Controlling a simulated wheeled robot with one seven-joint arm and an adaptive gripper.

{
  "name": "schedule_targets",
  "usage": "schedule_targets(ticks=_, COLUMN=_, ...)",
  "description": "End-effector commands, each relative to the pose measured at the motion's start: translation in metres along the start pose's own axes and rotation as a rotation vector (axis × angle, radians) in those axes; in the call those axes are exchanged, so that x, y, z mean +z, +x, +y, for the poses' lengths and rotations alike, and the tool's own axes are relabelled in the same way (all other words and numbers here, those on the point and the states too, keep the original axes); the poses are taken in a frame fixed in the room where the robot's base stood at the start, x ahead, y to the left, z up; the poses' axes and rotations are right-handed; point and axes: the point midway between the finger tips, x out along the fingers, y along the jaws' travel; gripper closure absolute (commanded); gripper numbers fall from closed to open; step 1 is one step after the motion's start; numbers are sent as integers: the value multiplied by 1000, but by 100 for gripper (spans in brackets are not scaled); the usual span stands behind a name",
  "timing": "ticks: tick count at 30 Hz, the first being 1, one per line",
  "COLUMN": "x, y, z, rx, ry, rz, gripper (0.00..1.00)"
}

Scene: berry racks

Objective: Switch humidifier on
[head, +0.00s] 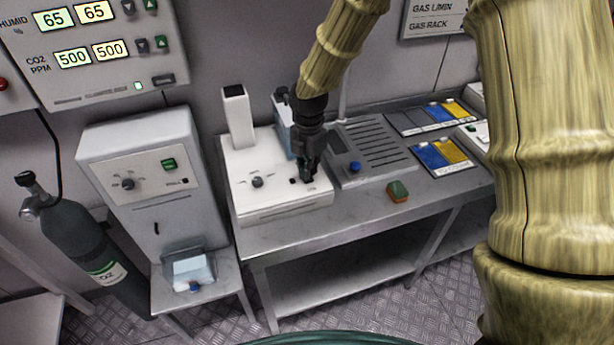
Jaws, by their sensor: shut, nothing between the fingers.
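A white box-shaped unit with an upright spout, which looks like the humidifier (278,208), stands on the grey metal table's left end. Its top bears a dark knob (257,182) and a small dark switch or button (293,181) near the right. A bluish tank (284,115) stands at its back, partly hidden by my arm. My gripper (307,176) is shut and empty, pointing down over the right part of the unit's top, close to the small dark control. I cannot tell whether the fingertips touch the panel. No lit lamp shows on the unit.
Right of the unit, a grey vented box (372,145) has a blue knob. A green-and-brown block (397,191) lies at the table's (350,216) front. Left stand a white cabinet (135,150) and a gas cylinder (85,245). A wall panel (110,75) shows 65 and 500 readings.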

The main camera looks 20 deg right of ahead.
Motion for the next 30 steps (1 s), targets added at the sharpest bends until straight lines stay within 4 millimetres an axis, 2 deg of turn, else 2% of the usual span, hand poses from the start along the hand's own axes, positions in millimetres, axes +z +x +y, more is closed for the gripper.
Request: schedule_targets(ticks=30, x=0, y=12, z=0, rx=0, ry=0, rz=0, gripper=100)
